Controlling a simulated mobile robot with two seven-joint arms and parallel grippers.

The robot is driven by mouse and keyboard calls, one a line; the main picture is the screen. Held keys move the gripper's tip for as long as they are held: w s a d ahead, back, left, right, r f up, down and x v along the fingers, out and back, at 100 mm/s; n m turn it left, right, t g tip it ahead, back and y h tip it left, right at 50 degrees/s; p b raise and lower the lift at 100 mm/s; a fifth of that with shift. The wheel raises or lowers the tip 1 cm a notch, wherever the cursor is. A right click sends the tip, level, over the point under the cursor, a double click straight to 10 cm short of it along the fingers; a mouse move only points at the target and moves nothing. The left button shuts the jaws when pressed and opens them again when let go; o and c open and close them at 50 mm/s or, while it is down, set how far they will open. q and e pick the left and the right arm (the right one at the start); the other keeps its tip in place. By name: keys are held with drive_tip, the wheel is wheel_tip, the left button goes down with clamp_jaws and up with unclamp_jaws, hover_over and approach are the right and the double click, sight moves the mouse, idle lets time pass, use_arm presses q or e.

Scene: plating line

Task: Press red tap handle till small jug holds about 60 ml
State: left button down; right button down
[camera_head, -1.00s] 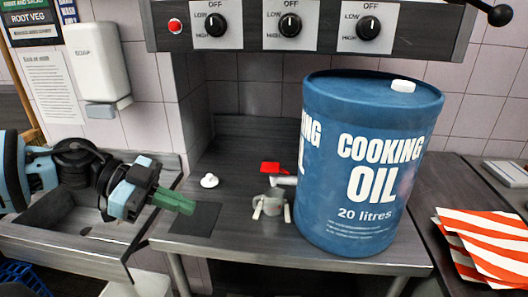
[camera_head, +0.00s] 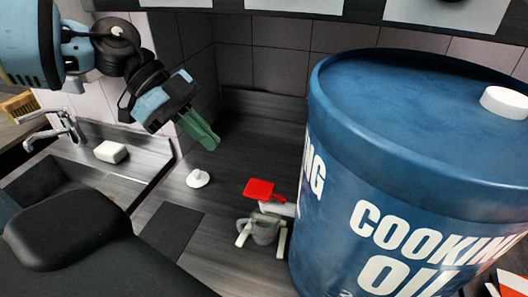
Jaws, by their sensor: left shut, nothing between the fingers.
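The red tap handle (camera_head: 259,189) sits on top of a pale tap (camera_head: 276,208) at the lower left side of the blue cooking oil drum (camera_head: 385,160). The small grey jug (camera_head: 264,234) stands under the tap, between two pale uprights. Its contents cannot be made out. My left gripper (camera_head: 214,146) has green fingers, shut and empty. In the picture it is above and left of the red handle, apart from it. My right gripper is not in view.
A white knobbed lid (camera_head: 198,178) lies on the dark counter left of the tap. A dark mat (camera_head: 172,232) lies in front of it. A sink (camera_head: 60,175) with a tap and white block is at the left. The drum blocks the right side.

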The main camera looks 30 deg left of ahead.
sight(262, 187)
use_arm(q)
drive_tip(key=shift+w+r, duration=0.1)
drive_tip(key=shift+w, duration=0.1)
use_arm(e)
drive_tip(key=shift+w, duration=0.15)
use_arm(q)
drive_tip(key=shift+s, duration=0.15)
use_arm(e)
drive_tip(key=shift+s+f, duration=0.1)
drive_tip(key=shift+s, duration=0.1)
